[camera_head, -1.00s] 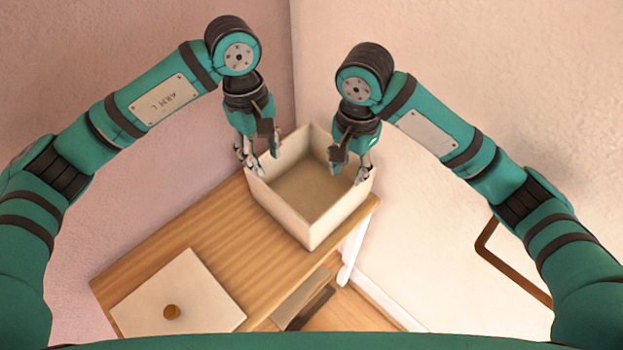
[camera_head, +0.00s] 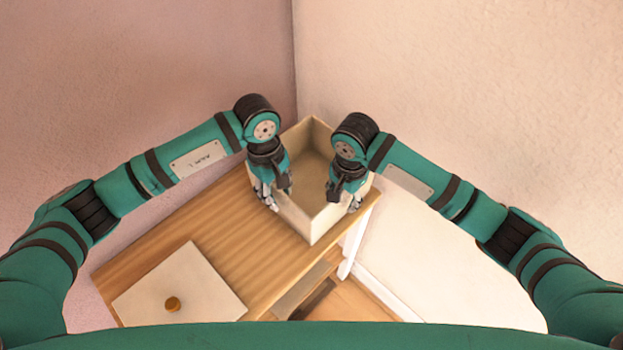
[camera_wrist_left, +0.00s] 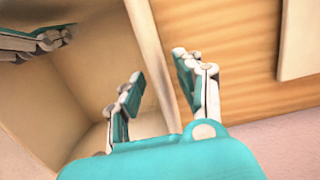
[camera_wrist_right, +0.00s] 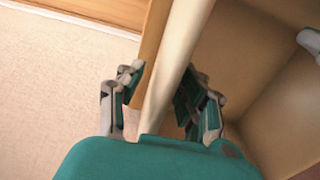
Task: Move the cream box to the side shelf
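The cream box (camera_head: 328,222) is open-topped and looks empty inside. It stands at the far right end of the wooden table, near the room corner. My left gripper (camera_head: 272,196) is at the box's left wall. In the left wrist view its open fingers (camera_wrist_left: 155,88) lie on either side of the wall (camera_wrist_left: 149,48), with gaps showing. My right gripper (camera_head: 342,197) is at the box's right wall. In the right wrist view its open fingers (camera_wrist_right: 162,95) straddle that wall (camera_wrist_right: 178,55). Both forearms hide parts of the box rim.
Walls meet close behind the box. The tabletop between box and lid is clear.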

